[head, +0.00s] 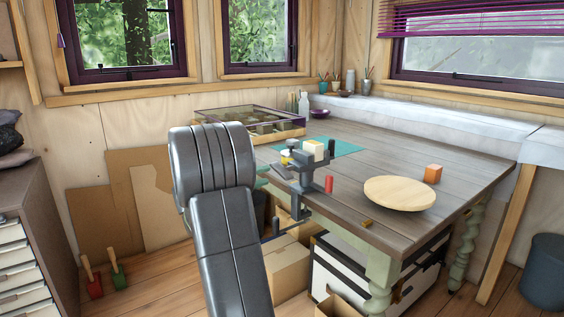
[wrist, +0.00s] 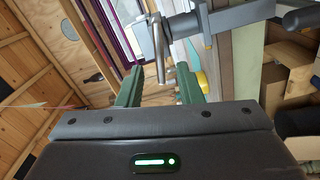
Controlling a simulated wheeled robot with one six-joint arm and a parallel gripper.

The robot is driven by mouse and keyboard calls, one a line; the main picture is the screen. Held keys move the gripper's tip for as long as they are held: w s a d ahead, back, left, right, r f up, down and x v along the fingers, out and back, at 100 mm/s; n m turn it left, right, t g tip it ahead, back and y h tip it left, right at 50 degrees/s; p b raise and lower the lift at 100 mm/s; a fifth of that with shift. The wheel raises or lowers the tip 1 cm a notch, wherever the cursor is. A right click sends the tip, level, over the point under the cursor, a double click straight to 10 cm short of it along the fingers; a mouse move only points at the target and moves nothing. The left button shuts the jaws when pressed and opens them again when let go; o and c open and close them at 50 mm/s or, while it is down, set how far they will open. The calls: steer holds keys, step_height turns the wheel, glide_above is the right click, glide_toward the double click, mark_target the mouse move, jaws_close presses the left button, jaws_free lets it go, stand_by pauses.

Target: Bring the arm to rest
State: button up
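My gripper (wrist: 160,88) shows in the wrist view with two green fingers standing wide apart. No object is held between them. A grey metal vise with a bar handle (wrist: 160,52) lies just beyond the fingertips in that view. In the head view, my dark grey arm (head: 225,220) rises through the middle and hides most of the gripper. Only small green bits show at the arm's right edge, near the grey vise (head: 304,172) on the table's near left edge. I cannot tell how wide the gap to the vise is.
A red cylinder (head: 329,184) is by the vise. Cardboard boxes (head: 287,268) stand below. A drawer cabinet (head: 38,215) is at left.

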mark_target(277, 171)
steer(key=v, duration=0.6)
steer(key=b+x, duration=0.1)
steer(key=x, duration=1.2)
steer(key=shift+d+f, duration=0.1)
steer(key=shift+w+m, duration=0.1)
steer(key=shift+m, duration=0.2)
steer(key=m, duration=0.3)
steer(key=m+p, duration=0.1)
steer(key=m, duration=0.1)
steer(key=m+p, duration=0.1)
steer(key=m, duration=0.1)
steer(key=shift+r, duration=0.25)
steer(key=v, duration=1.3)
steer(key=shift+s+a+m+p, duration=0.2)
steer(key=shift+s+m+p, duration=0.1)
steer(key=shift+p, duration=0.1)
steer(key=shift+d+f, duration=0.1)
steer(key=shift+d, duration=0.05)
